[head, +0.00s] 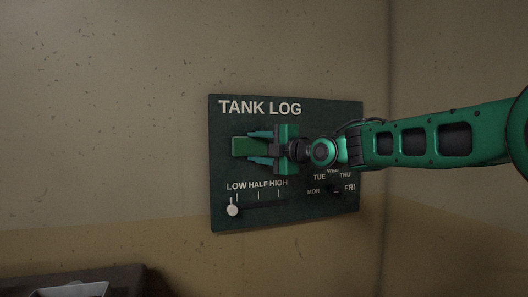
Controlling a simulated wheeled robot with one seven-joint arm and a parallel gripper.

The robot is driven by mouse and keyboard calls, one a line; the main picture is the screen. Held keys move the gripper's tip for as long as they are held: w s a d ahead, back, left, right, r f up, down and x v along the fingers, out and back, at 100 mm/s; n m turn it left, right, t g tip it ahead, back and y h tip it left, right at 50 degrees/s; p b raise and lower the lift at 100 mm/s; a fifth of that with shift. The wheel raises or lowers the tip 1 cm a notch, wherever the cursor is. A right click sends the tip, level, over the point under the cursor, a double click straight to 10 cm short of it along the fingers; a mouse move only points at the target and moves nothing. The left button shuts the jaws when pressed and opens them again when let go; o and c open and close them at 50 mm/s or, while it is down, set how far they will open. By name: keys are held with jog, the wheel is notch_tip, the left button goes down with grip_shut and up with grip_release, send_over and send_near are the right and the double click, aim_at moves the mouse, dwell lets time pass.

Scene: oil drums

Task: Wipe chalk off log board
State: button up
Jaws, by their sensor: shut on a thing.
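The log board (335,114) is a dark green panel on the wall, with "TANK LOG" in white at its top. My gripper (260,147) is in front of the board's upper left part, its teal fingers pointing left. It is shut on a green block (244,146), which looks like an eraser. The block overlaps the board in the picture; I cannot tell whether it touches it. No chalk marks show clearly on the visible surface. My gripper and arm hide the middle and part of the right side of the board.
Below the block is a slider with a pale knob (232,210) at the LOW end. A dark dial (335,188) with day labels is at the lower right, partly hidden by my arm. A dark bin or tray (128,278) stands at the bottom left. The wall to the left is bare.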

aim_at(239, 147)
jog(key=shift+s+a, duration=0.2)
jog(key=shift+a, duration=0.55)
jog(key=shift+s+a, duration=0.2)
jog(key=shift+a, duration=0.55)
jog(key=shift+s+a, duration=0.2)
jog(key=shift+a, duration=0.55)
jog(key=shift+s+d, duration=0.3)
jog(key=shift+s, duration=0.65)
jog(key=shift+s+d, duration=0.25)
jog(key=shift+s, duration=0.65)
jog(key=shift+s+d, duration=0.3)
jog(key=shift+s, duration=0.65)
jog(key=shift+s, duration=0.15)
jog(key=s, duration=0.2)
jog(key=shift+s+d, duration=0.3)
jog(key=shift+d, duration=0.1)
